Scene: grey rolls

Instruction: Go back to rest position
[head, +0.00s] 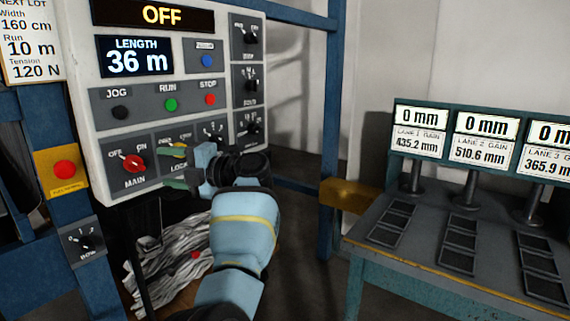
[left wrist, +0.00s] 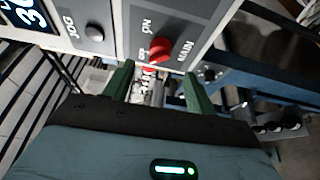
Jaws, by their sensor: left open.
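My left gripper (head: 174,167) reaches up from below to the front of the white control panel (head: 85,60), just right of the red MAIN knob (head: 134,162). Its two green fingers are spread with nothing between them. In the left wrist view, the open fingers (left wrist: 157,86) point toward the panel's lower edge, and the red knob (left wrist: 160,49) shows beyond them. The fingers look apart from the knob. I cannot tell exactly which way the knob points. The gripper partly hides the lower switches. My right gripper is in neither view.
The panel's top display (head: 162,15) reads OFF, and the length display (head: 136,57) reads 36 m. A red button on a yellow plate (head: 63,169) is at left. Crumpled grey material (head: 165,275) lies below. A bench (head: 400,255) with several gauges stands right, beyond a blue post (head: 330,130).

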